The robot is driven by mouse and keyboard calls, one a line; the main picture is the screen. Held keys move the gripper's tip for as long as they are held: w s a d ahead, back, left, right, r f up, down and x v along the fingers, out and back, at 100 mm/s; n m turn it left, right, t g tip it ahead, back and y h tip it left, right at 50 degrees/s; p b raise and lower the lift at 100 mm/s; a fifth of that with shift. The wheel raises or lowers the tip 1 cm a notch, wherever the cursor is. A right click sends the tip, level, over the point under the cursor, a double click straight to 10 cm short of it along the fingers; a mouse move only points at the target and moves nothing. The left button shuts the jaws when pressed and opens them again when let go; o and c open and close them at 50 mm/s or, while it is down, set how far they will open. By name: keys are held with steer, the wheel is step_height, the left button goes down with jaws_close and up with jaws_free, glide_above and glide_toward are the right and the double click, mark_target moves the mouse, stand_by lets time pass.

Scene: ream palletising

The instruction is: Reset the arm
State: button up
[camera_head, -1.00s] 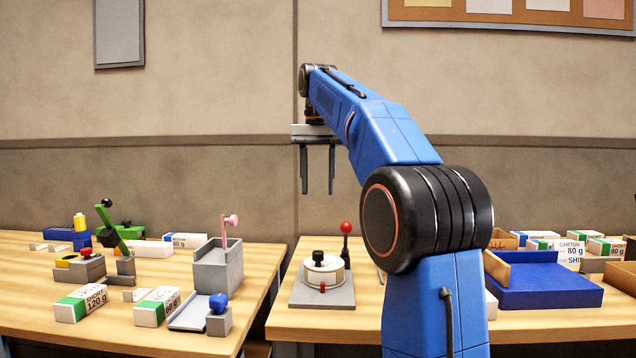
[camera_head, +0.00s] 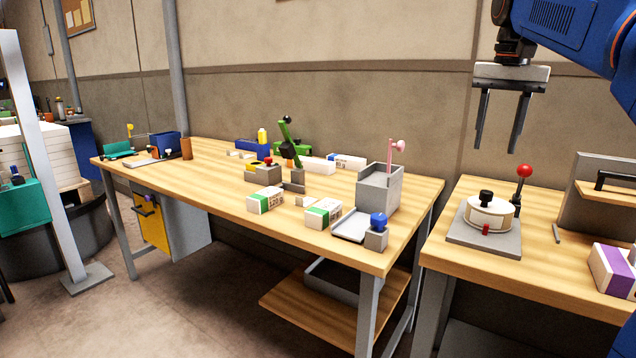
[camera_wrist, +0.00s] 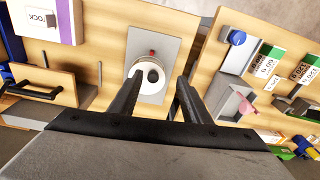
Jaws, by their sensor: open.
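My blue arm (camera_head: 575,40) enters the head view at the upper right. My gripper (camera_head: 499,122) hangs below it, fingers pointing down, apart and empty. It is in the air above the right-hand table (camera_head: 560,283), up and near a round cream device with a black knob (camera_head: 490,211) on a grey plate. In the wrist view, my gripper's two fingers (camera_wrist: 158,98) are spread with nothing between them that they touch. The round device (camera_wrist: 150,75) shows below and beyond the fingertips there.
The left table (camera_head: 220,190) holds several paper reams (camera_head: 265,200), a grey box (camera_head: 379,188) with a pink-knobbed lever and small devices. A red-knobbed lever (camera_head: 523,172) stands by the round device. A gap separates the tables. A grey post (camera_head: 55,150) stands at the far left.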

steer(key=s+a+f+n+t, duration=0.1)
steer(key=s+a+f+n, duration=0.1)
steer(key=s+f, duration=0.6)
steer(key=s+a+f+n+t, duration=0.1)
steer(key=s+a+f, duration=0.3)
steer(key=s+f, duration=0.5)
steer(key=s+a+f+n+t, duration=0.1)
steer(key=s+f, duration=0.7)
steer(key=f, duration=1)
steer(key=shift+s+a+n+t, duration=0.4)
steer(key=shift+a+n, duration=0.5)
steer(key=shift+a, duration=0.2)
